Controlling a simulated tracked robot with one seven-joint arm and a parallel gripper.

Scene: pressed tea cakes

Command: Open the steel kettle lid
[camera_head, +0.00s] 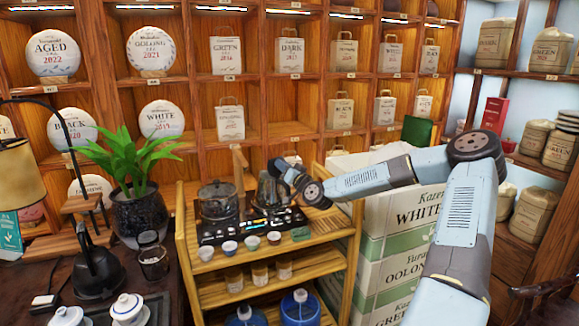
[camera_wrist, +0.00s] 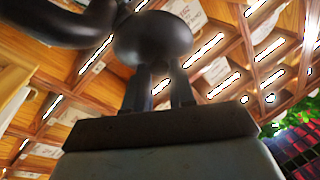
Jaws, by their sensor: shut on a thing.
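The steel kettle (camera_head: 266,192) stands on the right side of the black stove top on the wooden cart, upright. My gripper (camera_head: 281,168) reaches in from the right at the top of the kettle; its fingers are too small to make out there. In the wrist view my gripper (camera_wrist: 160,88) has its two fingers close together against a dark rounded knob (camera_wrist: 152,38), which looks like the lid's knob. A dark curved handle (camera_wrist: 62,22) passes at the upper left of that view. I cannot tell whether the lid is seated or raised.
A glass pot (camera_head: 217,200) stands left of the kettle on the stove (camera_head: 225,232). Several small cups (camera_head: 252,242) line the cart's front edge. A potted plant (camera_head: 138,205) is at the left, and stacked white boxes (camera_head: 390,250) are at the right.

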